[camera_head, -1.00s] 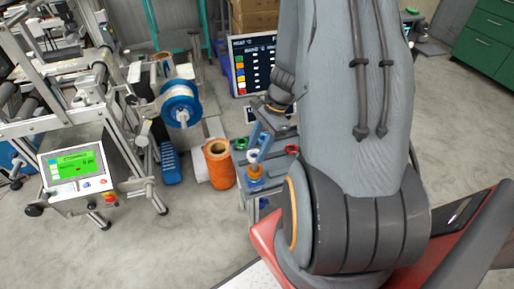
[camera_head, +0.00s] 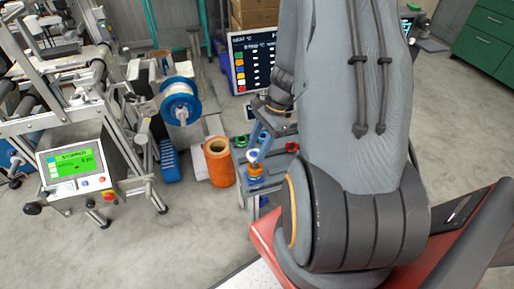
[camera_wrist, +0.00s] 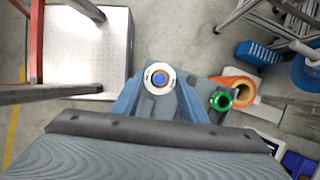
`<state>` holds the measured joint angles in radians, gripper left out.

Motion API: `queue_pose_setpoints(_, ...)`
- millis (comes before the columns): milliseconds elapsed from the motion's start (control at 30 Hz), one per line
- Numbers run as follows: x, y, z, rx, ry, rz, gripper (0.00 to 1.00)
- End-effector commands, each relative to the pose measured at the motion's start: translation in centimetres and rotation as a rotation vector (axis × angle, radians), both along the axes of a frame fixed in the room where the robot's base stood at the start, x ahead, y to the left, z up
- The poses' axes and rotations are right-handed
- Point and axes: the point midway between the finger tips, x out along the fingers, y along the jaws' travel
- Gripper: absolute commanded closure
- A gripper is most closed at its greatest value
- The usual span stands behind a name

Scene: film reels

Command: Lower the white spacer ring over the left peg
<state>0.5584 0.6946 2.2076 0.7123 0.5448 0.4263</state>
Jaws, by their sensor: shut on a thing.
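My gripper (camera_wrist: 160,90) has its two blue fingers shut on the white spacer ring (camera_wrist: 150,72), one finger on each side. The wrist view looks down through the ring onto a blue peg top (camera_wrist: 160,78) with orange around it, roughly centred in the hole. In the head view, my gripper (camera_head: 259,150) holds the white ring (camera_head: 252,157) just at or above the top of a peg stack with an orange ring (camera_head: 255,171). I cannot tell whether the ring is around the peg or still above it. The arm hides part of the stand.
The grey stand (camera_head: 277,163) also carries a green ring (camera_head: 241,142) and a red ring (camera_head: 292,148). The green ring also shows in the wrist view (camera_wrist: 221,101). An orange roll (camera_head: 219,163) stands on the left. A reel machine with a screen (camera_head: 73,164) is farther left.

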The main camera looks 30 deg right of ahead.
Motion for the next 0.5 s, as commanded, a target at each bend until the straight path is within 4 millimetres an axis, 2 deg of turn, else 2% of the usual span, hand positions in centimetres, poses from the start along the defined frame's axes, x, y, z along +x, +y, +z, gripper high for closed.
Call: queue_pose_setpoints(500, 0.0, 0.0, -1.4, 0.000, 0.000, -0.001, 0.83)
